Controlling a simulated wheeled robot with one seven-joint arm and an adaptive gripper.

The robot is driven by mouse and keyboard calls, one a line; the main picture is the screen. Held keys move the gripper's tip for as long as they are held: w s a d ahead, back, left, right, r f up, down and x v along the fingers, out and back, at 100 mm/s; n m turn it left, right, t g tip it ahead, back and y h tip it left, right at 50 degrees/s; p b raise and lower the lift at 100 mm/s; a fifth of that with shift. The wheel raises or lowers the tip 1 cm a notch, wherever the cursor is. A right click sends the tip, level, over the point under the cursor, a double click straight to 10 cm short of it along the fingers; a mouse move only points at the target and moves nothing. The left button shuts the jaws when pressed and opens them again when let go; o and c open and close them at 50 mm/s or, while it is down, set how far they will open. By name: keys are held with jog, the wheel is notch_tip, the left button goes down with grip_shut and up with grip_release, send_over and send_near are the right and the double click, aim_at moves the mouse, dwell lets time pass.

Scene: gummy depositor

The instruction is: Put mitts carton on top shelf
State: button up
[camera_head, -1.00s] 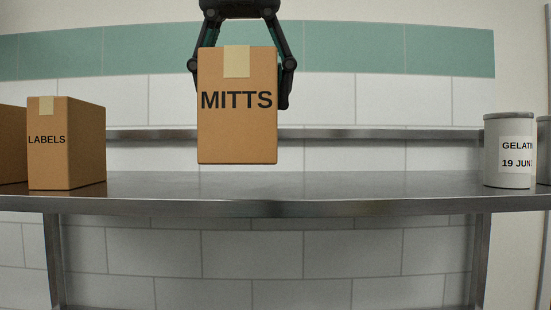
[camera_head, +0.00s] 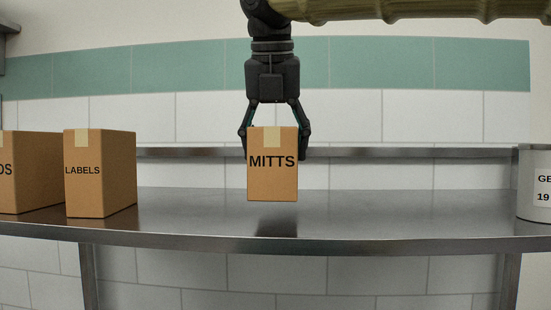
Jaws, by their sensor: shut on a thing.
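The mitts carton (camera_head: 272,181) is a brown box with "MITTS" in black and a strip of pale tape at its top front. It is upright in the middle of the view. My gripper (camera_head: 273,132) comes down from above and is shut on the carton's left and right sides. The carton hangs above the steel shelf (camera_head: 350,208), with a dark reflection or shadow below it. The carton's back is hidden.
A labels carton (camera_head: 95,175) and another carton (camera_head: 25,172) stand on the shelf at left. A grey tub (camera_head: 537,165) stands at the far right, cut off by the frame. A raised rail (camera_head: 400,153) runs along the back. The middle of the shelf is clear.

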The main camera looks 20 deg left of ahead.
aim_at(275, 165)
jog(key=shift+p+x, duration=0.55)
jog(key=shift+x, duration=0.6)
jog(key=shift+s+f, duration=0.15)
jog(key=shift+f, duration=0.6)
jog(key=shift+f, duration=0.1)
jog(key=o, duration=1.7)
jog(key=shift+o, duration=0.2)
jog(key=b+v, duration=0.2)
jog(key=v, duration=1)
